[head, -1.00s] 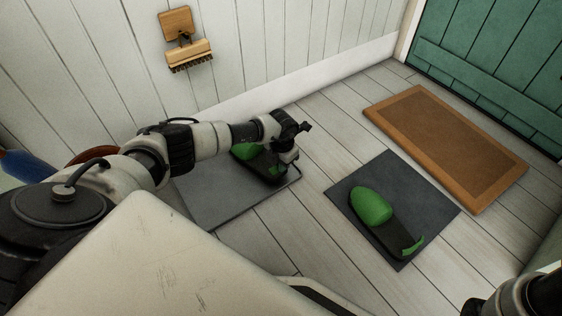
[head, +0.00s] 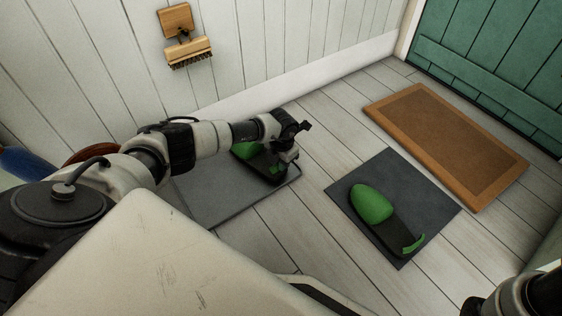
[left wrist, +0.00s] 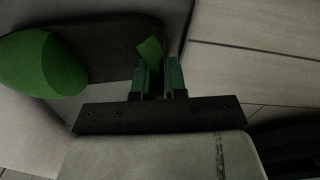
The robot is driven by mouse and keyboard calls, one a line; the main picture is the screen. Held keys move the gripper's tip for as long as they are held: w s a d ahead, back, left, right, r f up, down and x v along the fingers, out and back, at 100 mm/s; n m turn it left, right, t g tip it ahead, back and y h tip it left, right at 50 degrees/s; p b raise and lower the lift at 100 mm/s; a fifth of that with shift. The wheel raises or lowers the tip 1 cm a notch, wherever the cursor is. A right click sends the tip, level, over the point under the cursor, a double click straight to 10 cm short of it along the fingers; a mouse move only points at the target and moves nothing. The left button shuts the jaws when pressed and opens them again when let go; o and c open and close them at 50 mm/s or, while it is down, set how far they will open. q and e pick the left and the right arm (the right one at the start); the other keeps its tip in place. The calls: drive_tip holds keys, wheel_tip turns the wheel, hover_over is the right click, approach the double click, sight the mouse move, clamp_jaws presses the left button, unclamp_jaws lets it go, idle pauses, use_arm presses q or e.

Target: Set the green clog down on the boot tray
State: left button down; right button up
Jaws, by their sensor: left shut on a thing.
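One green clog (head: 246,150) with a dark sole is at the boot tray (head: 215,201), a flat grey tray by the wall. My left gripper (head: 289,160) is at the clog's right end. In the left wrist view, the fingers (left wrist: 159,77) are shut on the green heel strap of the clog (left wrist: 40,65), with its rounded toe to the left. The clog lies over the tray's right part; I cannot tell whether its sole touches the tray. My forearm hides part of the tray and clog.
A second green clog (head: 371,203) lies on a dark square mat (head: 428,198) to the right. A brown doormat (head: 445,140) lies before the green door (head: 500,60). A wooden brush (head: 188,52) hangs on the white wall. Bare floorboards separate tray and mat.

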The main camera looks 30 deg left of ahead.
use_arm(q)
drive_tip(key=shift+f+b, duration=0.3)
drive_tip(key=shift+f, duration=0.15)
drive_tip(key=c, duration=1.1)
unclamp_jaws()
wheel_tip(320, 180, up, 10)
drive_tip(key=p, duration=0.7)
drive_tip(key=shift+d, duration=0.1)
drive_tip(key=shift+r+p, duration=0.45)
drive_tip(key=shift+p, duration=0.05)
